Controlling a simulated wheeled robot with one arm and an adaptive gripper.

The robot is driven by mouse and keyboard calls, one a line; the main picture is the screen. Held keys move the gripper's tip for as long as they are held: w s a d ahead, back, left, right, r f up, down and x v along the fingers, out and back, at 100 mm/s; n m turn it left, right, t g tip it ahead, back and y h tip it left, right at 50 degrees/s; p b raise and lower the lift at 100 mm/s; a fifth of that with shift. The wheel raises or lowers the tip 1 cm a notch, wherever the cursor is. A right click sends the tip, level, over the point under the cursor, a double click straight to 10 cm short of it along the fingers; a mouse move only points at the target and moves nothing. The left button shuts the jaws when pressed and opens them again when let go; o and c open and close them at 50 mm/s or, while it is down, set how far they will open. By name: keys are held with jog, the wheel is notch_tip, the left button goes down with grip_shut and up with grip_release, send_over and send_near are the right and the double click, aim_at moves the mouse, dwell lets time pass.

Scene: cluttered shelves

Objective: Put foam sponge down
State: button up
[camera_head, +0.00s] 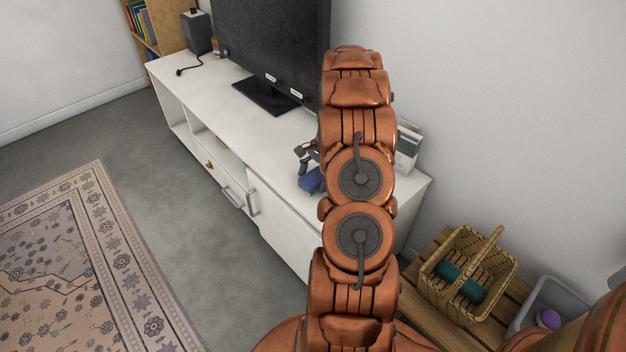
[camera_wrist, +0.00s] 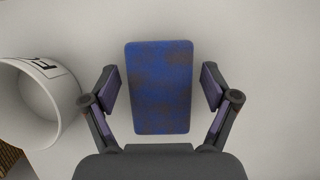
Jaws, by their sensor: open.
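The foam sponge (camera_wrist: 160,88) is a blue block with brownish patches. In the wrist view it lies upright in the picture, between the two fingers, with a gap on each side. My gripper (camera_wrist: 162,90) is open around it and touches neither side that I can see. In the head view a blue block, the sponge (camera_head: 311,181), shows on the white cabinet top (camera_head: 262,128) near its front edge. My gripper (camera_head: 306,158) is just above it, partly hidden by my arm.
A white cup (camera_wrist: 38,105) with dark lettering is close left of my gripper. A television (camera_head: 270,45) and a speaker (camera_head: 196,32) stand further along the cabinet. A wicker basket (camera_head: 498,262) with a teal roll (camera_head: 461,281) and a grey bin (camera_head: 560,298) are at lower right.

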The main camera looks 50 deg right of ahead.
jog(key=p+v, duration=0.1)
jog(key=v, duration=1.1)
jog(key=shift+s, duration=0.15)
